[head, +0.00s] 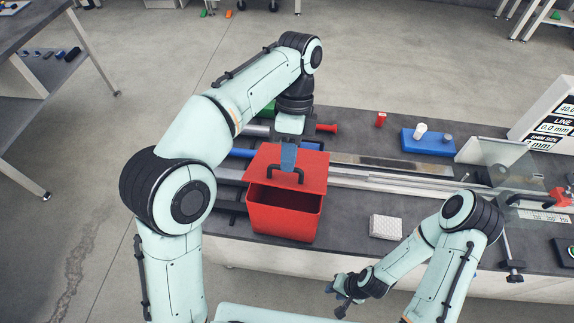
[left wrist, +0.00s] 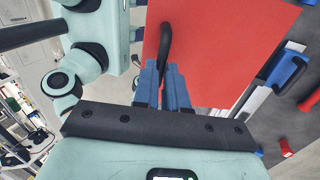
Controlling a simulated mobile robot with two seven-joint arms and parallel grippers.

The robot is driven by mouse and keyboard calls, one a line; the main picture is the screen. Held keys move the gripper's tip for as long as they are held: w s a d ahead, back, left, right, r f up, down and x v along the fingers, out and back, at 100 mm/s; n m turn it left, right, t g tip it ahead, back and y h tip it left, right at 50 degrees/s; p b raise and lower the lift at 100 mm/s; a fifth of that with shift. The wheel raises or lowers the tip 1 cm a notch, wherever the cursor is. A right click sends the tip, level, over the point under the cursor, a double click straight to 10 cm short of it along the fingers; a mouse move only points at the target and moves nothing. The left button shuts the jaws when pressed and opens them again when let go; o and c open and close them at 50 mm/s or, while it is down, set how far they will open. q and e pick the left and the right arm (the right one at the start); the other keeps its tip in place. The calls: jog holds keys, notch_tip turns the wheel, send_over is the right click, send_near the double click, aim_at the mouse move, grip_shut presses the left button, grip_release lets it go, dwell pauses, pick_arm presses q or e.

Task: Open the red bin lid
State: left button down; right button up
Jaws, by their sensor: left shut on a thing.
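The red bin (head: 284,224) stands on the dark bench. Its red lid (head: 312,172) is raised at the front, and the dark inside shows below the lid's front edge. The lid also shows large in the left wrist view (left wrist: 225,40). My left gripper (head: 288,165) is above the lid, its blue fingers shut on the black lid handle (head: 270,176). The fingers (left wrist: 160,72) and handle (left wrist: 165,42) also meet in the left wrist view. My right gripper (head: 341,294) hangs near the bench's front edge, away from the bin; its finger gap is unclear.
A white block (head: 385,227) lies right of the bin. Metal rails (head: 385,182) run across the bench to the right.

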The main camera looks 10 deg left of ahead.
pick_arm(q)
jog(key=shift+w+r, duration=0.3)
jog(key=shift+r, duration=0.1)
jog(key=shift+w+r, duration=0.4)
jog(key=shift+w, duration=0.15)
jog(key=c, duration=1.2)
grip_release()
jog(key=shift+o, duration=0.2)
